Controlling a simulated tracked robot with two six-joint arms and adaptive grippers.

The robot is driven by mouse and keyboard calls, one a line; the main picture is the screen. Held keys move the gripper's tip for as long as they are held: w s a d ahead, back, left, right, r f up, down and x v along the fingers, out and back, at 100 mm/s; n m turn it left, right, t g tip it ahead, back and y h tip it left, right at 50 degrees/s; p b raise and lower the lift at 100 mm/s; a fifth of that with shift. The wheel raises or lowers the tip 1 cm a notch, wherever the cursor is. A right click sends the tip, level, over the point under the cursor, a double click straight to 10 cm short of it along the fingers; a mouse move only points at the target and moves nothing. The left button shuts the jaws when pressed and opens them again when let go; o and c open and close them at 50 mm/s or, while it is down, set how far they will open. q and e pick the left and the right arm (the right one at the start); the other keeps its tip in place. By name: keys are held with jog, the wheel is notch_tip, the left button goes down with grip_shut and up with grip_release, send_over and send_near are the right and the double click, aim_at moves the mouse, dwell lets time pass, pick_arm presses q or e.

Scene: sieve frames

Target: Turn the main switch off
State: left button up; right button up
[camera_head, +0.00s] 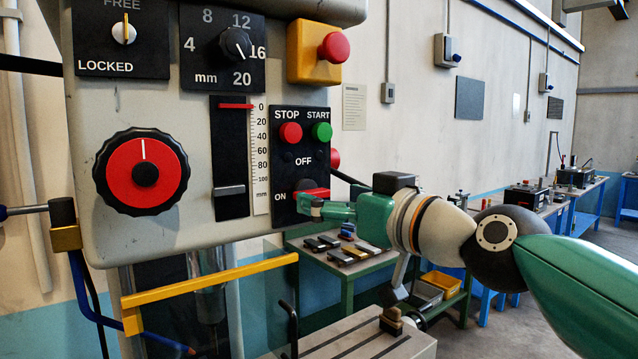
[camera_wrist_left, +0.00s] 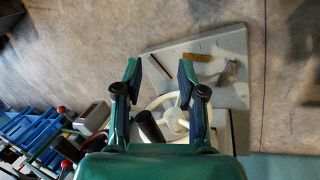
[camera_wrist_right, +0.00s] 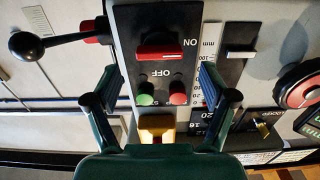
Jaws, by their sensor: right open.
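The main switch has a red handle (camera_head: 316,193) on a black plate marked ON at the left and OFF above. The handle lies level, with its line toward ON. In the right wrist view the handle (camera_wrist_right: 160,50) lies sideways between the ON and OFF marks. My right gripper (camera_head: 308,207) is in front of the switch, and its fingers partly cover it. In the right wrist view my right gripper (camera_wrist_right: 160,72) is open, with one finger at each side of the plate. My left gripper (camera_wrist_left: 159,64) is open and empty.
A red STOP button (camera_head: 290,133) and green START button (camera_head: 322,132) sit above the switch. A black-knobbed lever (camera_wrist_right: 28,45) is beside the plate. A yellow bar (camera_head: 210,279) runs below the panel. A pale spoked wheel (camera_wrist_left: 172,113) shows near my left gripper.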

aim_at(316, 194)
jog(key=shift+p+x, duration=0.35)
jog(key=shift+x, duration=1.3)
